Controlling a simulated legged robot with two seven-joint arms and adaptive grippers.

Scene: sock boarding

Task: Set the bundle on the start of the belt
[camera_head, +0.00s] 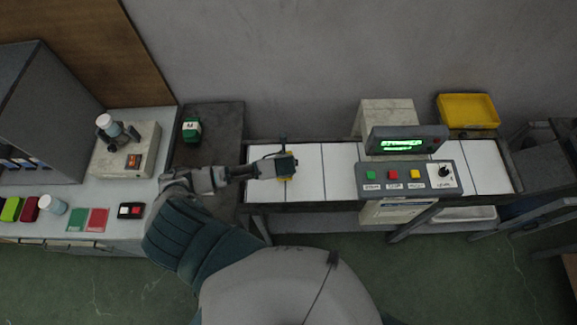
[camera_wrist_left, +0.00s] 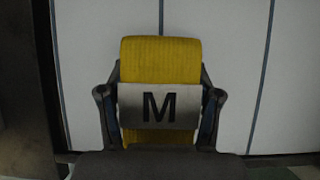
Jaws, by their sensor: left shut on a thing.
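A yellow bundle with a light band marked "M" (camera_wrist_left: 160,60) is held between the two fingers of my left gripper (camera_wrist_left: 160,108). In the head view my left gripper (camera_head: 272,168) is over the left end of the white-slatted belt (camera_head: 306,184), and the bundle (camera_head: 288,178) shows only as a small yellow edge beneath it. My left gripper is shut on the bundle. I cannot tell whether the bundle touches the belt. My right gripper is not in view.
A control panel (camera_head: 410,178) with coloured buttons and a lit green display (camera_head: 402,145) stands over the belt's middle. A green bundle (camera_head: 191,129) lies on the dark surface to the left. A yellow tray (camera_head: 468,110) is behind the belt at right.

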